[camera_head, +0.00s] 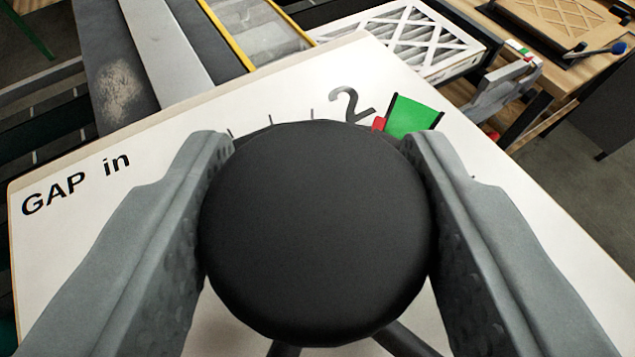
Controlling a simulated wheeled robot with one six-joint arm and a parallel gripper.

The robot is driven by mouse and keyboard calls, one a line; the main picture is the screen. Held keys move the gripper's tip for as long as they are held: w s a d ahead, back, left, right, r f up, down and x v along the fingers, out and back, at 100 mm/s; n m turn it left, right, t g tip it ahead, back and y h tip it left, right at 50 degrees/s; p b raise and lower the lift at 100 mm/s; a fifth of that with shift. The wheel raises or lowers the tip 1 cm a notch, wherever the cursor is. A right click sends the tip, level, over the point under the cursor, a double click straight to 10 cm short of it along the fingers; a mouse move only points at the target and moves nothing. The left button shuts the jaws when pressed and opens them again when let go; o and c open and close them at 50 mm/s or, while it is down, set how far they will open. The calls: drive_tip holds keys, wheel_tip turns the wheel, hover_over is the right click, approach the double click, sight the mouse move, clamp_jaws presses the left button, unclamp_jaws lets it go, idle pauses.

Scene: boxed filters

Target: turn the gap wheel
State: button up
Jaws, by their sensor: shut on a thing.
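The gap wheel's round black knob (318,235) fills the middle of the view. My gripper (318,225) is shut on it, with one grey finger against its left side and one against its right side. Behind it is a white dial panel (75,245) marked "GAP in", with tick marks and a "2" at the top. A green patch (410,117) and a small red piece (379,124) show just right of the "2". Dark spokes (405,340) show below the knob. The rest of the wheel and the dial's lower part are hidden.
Beyond the panel, a white-framed pleated filter (415,38) lies at the top. A yellow-edged conveyor (255,35) is left of it. A grey bracket (500,95) and a wooden surface with a blue-knobbed lever (617,47) are at the upper right. Open floor shows at the right edge.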

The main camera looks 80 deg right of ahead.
drive_tip(key=shift+w+m+g, duration=0.1)
drive_tip(key=shift+m+g, duration=0.5)
drive_tip(key=shift+g, duration=0.1)
drive_tip(key=o, duration=1.4)
drive_tip(key=shift+c, duration=0.2)
drive_tip(key=shift+a, duration=0.1)
